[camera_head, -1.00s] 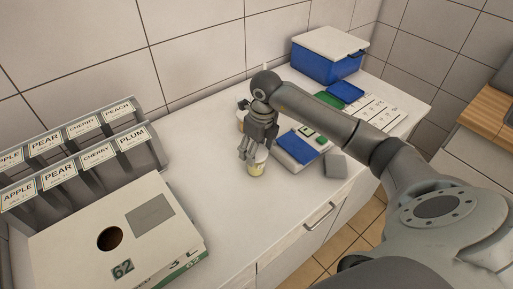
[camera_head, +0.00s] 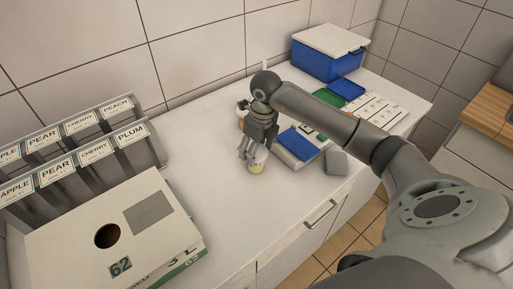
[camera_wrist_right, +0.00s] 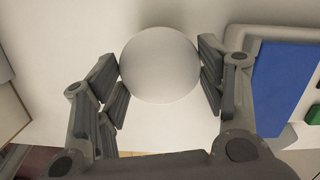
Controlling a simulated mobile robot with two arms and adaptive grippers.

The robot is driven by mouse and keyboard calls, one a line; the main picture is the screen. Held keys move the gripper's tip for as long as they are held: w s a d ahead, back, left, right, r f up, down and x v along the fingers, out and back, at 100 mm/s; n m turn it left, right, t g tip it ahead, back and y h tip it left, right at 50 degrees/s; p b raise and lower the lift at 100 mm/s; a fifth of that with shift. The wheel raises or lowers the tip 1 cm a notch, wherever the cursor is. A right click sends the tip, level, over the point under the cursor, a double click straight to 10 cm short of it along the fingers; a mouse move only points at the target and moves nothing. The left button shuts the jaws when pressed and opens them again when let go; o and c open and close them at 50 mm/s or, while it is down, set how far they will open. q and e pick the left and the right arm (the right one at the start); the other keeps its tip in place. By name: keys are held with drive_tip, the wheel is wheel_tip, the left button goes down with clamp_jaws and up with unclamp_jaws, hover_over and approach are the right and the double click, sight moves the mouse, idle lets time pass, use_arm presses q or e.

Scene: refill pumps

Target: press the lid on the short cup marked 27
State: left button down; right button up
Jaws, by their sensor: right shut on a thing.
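My right gripper (camera_head: 255,154) is above the counter, pointing down at a short cup (camera_head: 257,168) with a pale yellow body. In the right wrist view a round white lid (camera_wrist_right: 160,65) sits between the two fingers of the right gripper (camera_wrist_right: 160,75), which is shut on it. The lid's face hides the cup below it in that view. In the head view the fingers cover the cup's upper part, and I cannot read its number. Another container (camera_head: 241,118) stands behind the gripper, partly hidden. My left gripper is not in view.
A large white box marked 62 (camera_head: 120,225) and a grey rack with fruit labels (camera_head: 80,160) stand at left. A tray with a blue panel (camera_head: 297,143) and a grey block (camera_head: 336,163) lie close right of the cup. A blue box (camera_head: 328,62) stands at the back.

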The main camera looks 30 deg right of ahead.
drive_tip(key=shift+f, duration=0.1)
drive_tip(key=o, duration=0.8)
wheel_tip(320, 180, up, 12)
drive_tip(key=s, duration=0.1)
wheel_tip(320, 180, up, 6)
drive_tip(key=p, duration=0.5)
hover_over(261, 154)
drive_tip(key=shift+b, duration=0.3)
drive_tip(key=shift+f, duration=0.1)
